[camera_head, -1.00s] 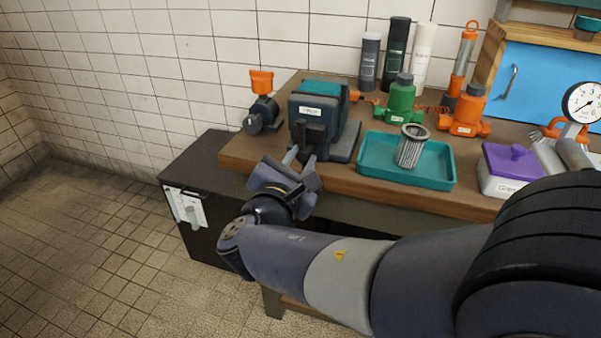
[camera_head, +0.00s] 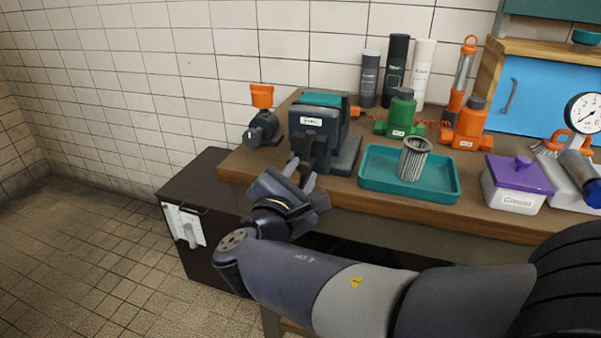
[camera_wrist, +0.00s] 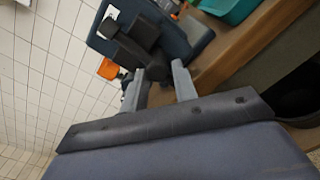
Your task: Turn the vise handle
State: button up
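The vise (camera_head: 313,128) is dark blue-grey with a white label and a teal top. It stands at the bench's left front. Its dark grey handle (camera_head: 312,150) is on the front face, partly behind my fingers. My gripper (camera_head: 300,174) is just in front of it, with two light grey fingers apart. In the wrist view, the vise (camera_wrist: 182,38) is at the top and the dark handle (camera_wrist: 140,45) lies just beyond the fingertips of my gripper (camera_wrist: 158,74). The fingers are open with a gap between them. I cannot tell whether they touch the handle.
A small dark device with an orange cup (camera_head: 262,96) stands left of the vise. A teal tray (camera_head: 375,182) holding a metal filter (camera_head: 412,158) is to the right. Green (camera_head: 402,112) and orange (camera_head: 470,122) fittings stand behind it. A dark cabinet (camera_head: 190,180) is at the left.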

jog(key=o, duration=0.4)
jog(key=shift+r, duration=0.1)
jog(key=shift+o, duration=0.2)
jog(key=p+v, duration=0.1)
jog(key=v, duration=1)
jog(key=shift+w, duration=0.1)
